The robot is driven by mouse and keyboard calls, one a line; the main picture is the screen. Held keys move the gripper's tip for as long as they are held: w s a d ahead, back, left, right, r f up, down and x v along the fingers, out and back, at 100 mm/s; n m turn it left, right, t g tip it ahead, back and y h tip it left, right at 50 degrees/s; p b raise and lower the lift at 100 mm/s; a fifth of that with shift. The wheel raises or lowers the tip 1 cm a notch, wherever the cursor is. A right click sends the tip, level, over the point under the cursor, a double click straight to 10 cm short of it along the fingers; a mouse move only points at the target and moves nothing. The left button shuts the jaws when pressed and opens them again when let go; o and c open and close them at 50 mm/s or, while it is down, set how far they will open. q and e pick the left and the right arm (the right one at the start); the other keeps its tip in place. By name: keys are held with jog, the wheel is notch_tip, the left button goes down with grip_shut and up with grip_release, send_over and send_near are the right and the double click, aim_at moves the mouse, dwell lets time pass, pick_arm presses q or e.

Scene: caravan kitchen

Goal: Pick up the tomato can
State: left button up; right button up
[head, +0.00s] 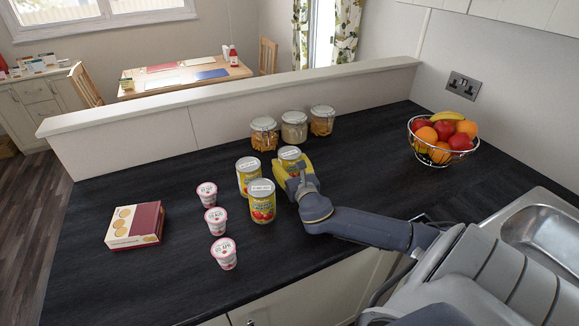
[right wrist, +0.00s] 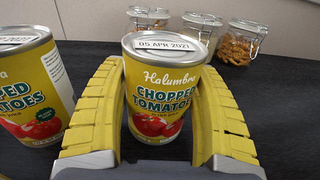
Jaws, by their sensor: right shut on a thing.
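Several yellow tomato cans with white-labelled lids stand upright on the dark counter. My right gripper (head: 291,172) reaches in from the right and is around the rear right can (head: 290,154). In the right wrist view, the yellow padded fingers of this gripper (right wrist: 163,105) are on both sides of that can (right wrist: 160,90), which reads "Chopped Tomatoes". The can appears to be on the counter; its base is partly hidden. A second can (head: 249,178) stands left of it, and a third can (head: 262,203) stands nearer the front. One neighbour can (right wrist: 35,85) shows at the left of the wrist view. My left gripper is not visible.
Three glass jars (head: 294,128) stand behind the cans. Three small white-and-pink tubs (head: 215,221) stand to the left, with a biscuit box (head: 135,226) beyond. A wire fruit bowl (head: 441,141) and a sink (head: 545,232) are at the right. The counter between cans and bowl is clear.

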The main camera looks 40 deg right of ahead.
jog(key=c, duration=0.6)
jog(key=shift+r, duration=0.1)
jog(key=shift+c, duration=0.2)
